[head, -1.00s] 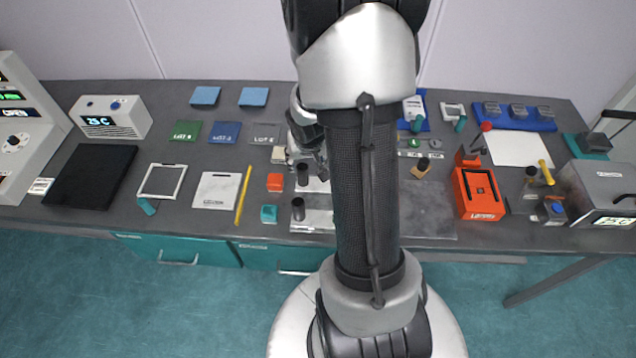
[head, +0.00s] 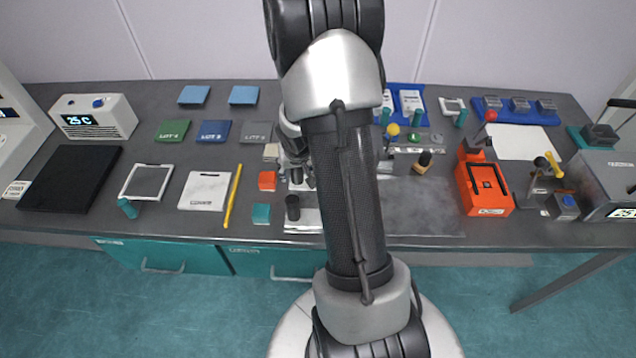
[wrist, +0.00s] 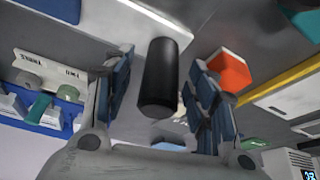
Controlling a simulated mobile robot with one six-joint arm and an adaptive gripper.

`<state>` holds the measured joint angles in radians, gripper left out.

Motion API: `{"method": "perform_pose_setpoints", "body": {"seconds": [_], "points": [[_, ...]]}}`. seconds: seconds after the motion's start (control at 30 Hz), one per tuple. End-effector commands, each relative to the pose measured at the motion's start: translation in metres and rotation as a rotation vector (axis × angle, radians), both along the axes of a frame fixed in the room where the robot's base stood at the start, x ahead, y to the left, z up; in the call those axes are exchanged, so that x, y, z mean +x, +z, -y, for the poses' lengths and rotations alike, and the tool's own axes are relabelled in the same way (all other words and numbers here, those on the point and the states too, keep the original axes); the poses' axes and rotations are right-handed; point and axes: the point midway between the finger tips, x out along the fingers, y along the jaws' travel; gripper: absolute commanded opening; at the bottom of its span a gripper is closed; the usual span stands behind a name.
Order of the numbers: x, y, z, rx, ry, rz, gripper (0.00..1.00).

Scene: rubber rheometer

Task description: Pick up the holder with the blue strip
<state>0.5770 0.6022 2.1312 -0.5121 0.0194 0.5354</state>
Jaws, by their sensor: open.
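My gripper (wrist: 160,68) is open in the wrist view, with one finger on each side of a black upright cylinder (wrist: 158,85). I cannot tell whether the fingers touch it. No blue strip shows clearly on this cylinder, so I cannot tell whether it is the holder with the blue strip. In the head view my gripper (head: 297,177) is low over the middle of the bench, partly hidden by my arm. Another black cylinder (head: 293,207) stands just in front of it, on a metal plate.
An orange block (head: 267,181) and a teal block (head: 261,214) stand left of the gripper; the orange one also shows in the wrist view (wrist: 229,71). A yellow stick (head: 233,197) lies farther left. An orange device (head: 484,187) stands at right.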

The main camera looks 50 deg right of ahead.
Motion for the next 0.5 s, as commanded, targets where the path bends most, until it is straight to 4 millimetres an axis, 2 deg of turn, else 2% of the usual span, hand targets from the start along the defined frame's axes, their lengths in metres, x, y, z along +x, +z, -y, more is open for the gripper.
{"method": "perform_pose_setpoints", "body": {"seconds": [0.17,0.5], "points": [[0.0003,0.0019,0.0003,-0.001,0.000,0.001,0.52],[0.0002,0.0020,0.0002,-0.001,0.000,0.001,0.29]]}}
